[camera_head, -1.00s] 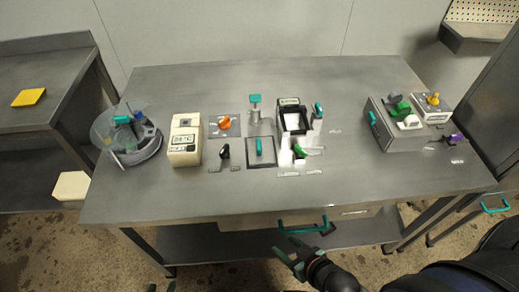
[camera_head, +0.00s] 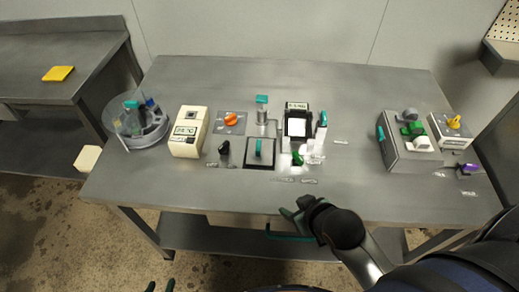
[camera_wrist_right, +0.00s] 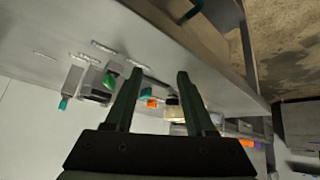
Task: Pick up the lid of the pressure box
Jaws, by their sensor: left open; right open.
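A flat dark square plate with a teal handle (camera_head: 259,152), which looks like the lid, lies on the steel table. Right of it stands a small open-topped black-rimmed box (camera_head: 297,107) with a white inside; I cannot tell for sure that it is the pressure box. My right gripper (camera_head: 295,208) is open and empty at the table's front edge, nearer me than the plate and box. Its spread fingers also show in the right wrist view (camera_wrist_right: 156,78). My left gripper (camera_head: 160,287) shows only as fingertips at the bottom edge, apart and empty, away from the table.
A round clear-walled holder (camera_head: 152,134), a cream box (camera_head: 187,142) and an orange knob (camera_head: 231,118) stand left of the plate. A grey box (camera_head: 410,152) with green and white parts stands right. A green-handled piece (camera_head: 297,159) is close to the plate. The front left tabletop is clear.

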